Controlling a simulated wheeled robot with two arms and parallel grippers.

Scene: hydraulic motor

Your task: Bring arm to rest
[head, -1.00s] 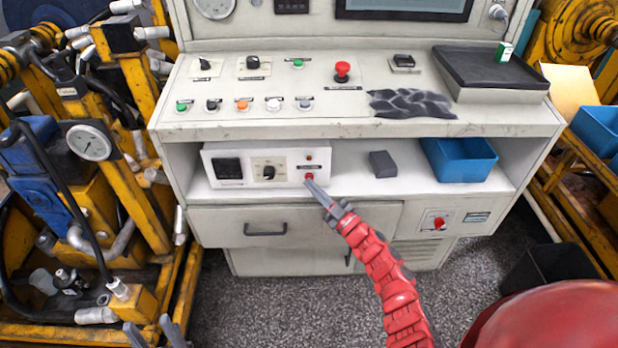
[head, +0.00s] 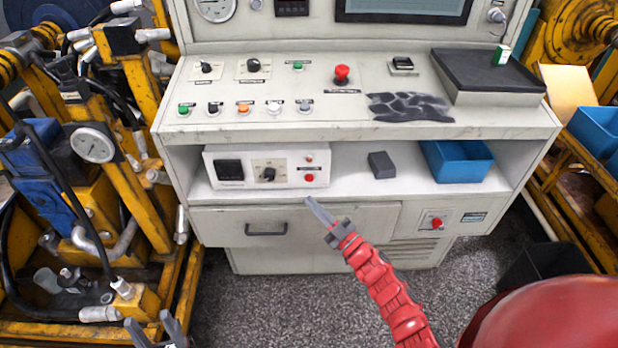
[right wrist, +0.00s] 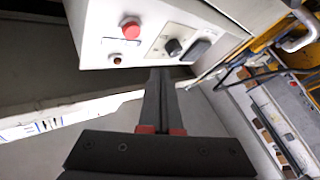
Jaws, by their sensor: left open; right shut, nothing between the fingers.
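My right arm (head: 380,285) is red and reaches up from the bottom right in the head view. Its gripper (head: 313,206) is shut and empty, just in front of the shelf edge and below the white control box (head: 222,170). In the right wrist view the closed fingers (right wrist: 160,85) point at the box, whose red button (right wrist: 131,28) and dark knobs show near the top; the fingertips look apart from the button. My left gripper (head: 157,325) is open at the bottom left edge, with only its fingertips in view.
The shelf also holds a dark grey block (head: 382,165) and a blue bin (head: 457,161). A drawer with a handle (head: 266,229) is below. Yellow machinery (head: 125,190) stands close on the left. The speckled floor (head: 270,305) in front of the console is open.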

